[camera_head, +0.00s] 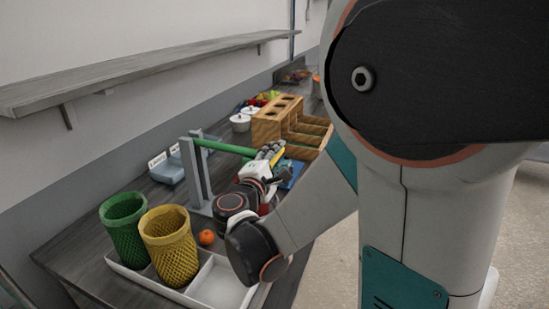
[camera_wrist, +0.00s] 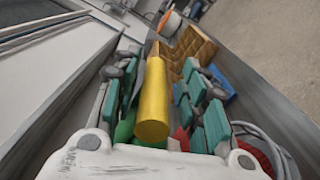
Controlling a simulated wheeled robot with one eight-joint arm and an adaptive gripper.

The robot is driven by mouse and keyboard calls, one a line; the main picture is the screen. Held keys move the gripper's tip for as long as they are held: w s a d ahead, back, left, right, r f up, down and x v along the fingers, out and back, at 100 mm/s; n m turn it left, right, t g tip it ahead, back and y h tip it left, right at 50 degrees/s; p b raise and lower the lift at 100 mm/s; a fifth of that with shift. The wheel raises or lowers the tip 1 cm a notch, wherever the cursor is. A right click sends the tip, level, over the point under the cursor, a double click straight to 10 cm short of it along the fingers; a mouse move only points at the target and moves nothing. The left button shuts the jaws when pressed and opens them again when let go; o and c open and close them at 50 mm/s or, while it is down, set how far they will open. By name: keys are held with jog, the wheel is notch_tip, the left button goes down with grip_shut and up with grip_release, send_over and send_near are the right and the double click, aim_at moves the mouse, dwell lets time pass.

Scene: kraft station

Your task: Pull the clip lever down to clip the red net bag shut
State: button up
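The clip lever is a green bar (camera_head: 222,147) running from grey uprights (camera_head: 196,175) toward the right. Its yellow handle (camera_head: 273,154) is at the far end, beside my gripper (camera_head: 268,158). In the wrist view the yellow handle (camera_wrist: 153,100) lies between my teal finger pads (camera_wrist: 157,95). Gaps show beside it, so the gripper looks open around it. The lever looks nearly level. Red material (camera_wrist: 262,152) at the lower right of the wrist view may be the red net bag. In the head view my arm hides most of that spot.
A green net basket (camera_head: 124,225) and a yellow net basket (camera_head: 170,245) stand in a white tray (camera_head: 215,280) at the front. An orange fruit (camera_head: 207,237) lies nearby. A wooden compartment box (camera_head: 268,127) and white pots (camera_head: 240,122) stand behind. A shelf (camera_head: 130,70) runs along the wall.

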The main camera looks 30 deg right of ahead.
jog(key=shift+a, duration=0.2)
jog(key=v, duration=0.7)
jog(key=shift+s, duration=0.15)
